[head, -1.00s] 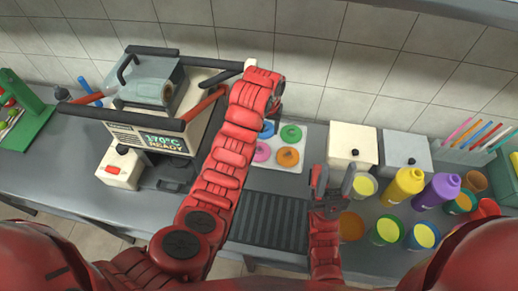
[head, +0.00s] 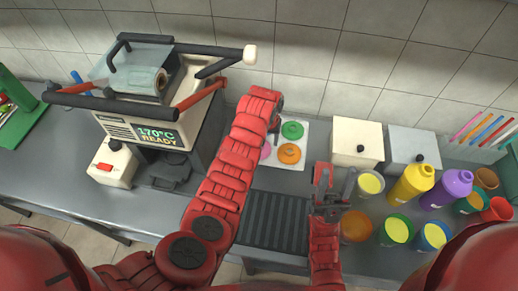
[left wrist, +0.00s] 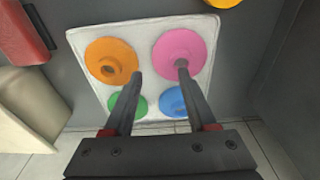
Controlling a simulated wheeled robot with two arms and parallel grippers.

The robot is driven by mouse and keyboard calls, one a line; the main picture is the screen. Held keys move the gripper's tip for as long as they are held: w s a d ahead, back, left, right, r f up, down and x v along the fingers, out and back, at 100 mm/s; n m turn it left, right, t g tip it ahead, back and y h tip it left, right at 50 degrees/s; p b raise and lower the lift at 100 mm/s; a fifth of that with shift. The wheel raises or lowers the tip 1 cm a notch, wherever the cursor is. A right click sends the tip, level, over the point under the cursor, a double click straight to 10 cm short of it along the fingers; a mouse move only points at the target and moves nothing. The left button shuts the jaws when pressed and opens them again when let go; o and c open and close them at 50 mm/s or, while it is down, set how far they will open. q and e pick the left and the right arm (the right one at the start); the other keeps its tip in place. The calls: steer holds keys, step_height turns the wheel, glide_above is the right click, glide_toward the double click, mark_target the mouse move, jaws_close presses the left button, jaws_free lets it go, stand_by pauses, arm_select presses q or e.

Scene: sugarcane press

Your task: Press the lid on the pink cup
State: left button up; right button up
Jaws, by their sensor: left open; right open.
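The pink lid (head: 265,151) lies on a white tray (head: 301,163) with a green lid (head: 292,130) and an orange lid (head: 289,153). In the left wrist view, the pink lid (left wrist: 178,53) is at the upper right of the tray and a blue lid (left wrist: 174,102) is below it. My left gripper (left wrist: 158,70) is open and empty above the tray; one fingertip overlaps the pink lid's knob, contact unclear. My right gripper (head: 336,178) is open beside a cup with yellow contents (head: 370,183). I cannot pick out a pink cup.
Several cups, including a green one (head: 397,230) and a blue one (head: 433,236), stand at right with yellow (head: 412,183) and purple (head: 453,188) bottles. The press machine (head: 150,115) stands left of my left arm. A dark ribbed mat (head: 272,220) is clear.

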mark_target(267, 148)
arm_select(q)
steer(key=f+b, duration=0.2)
steer(key=f, duration=0.1)
steer(key=f+b, duration=0.1)
steer(key=f, duration=0.1)
steer(key=shift+w+a+f+b, duration=0.15)
steer(key=shift+w+b, duration=0.15)
steer(key=shift+w, duration=0.1)
steer(key=shift+c, duration=0.4)
jaws_close()
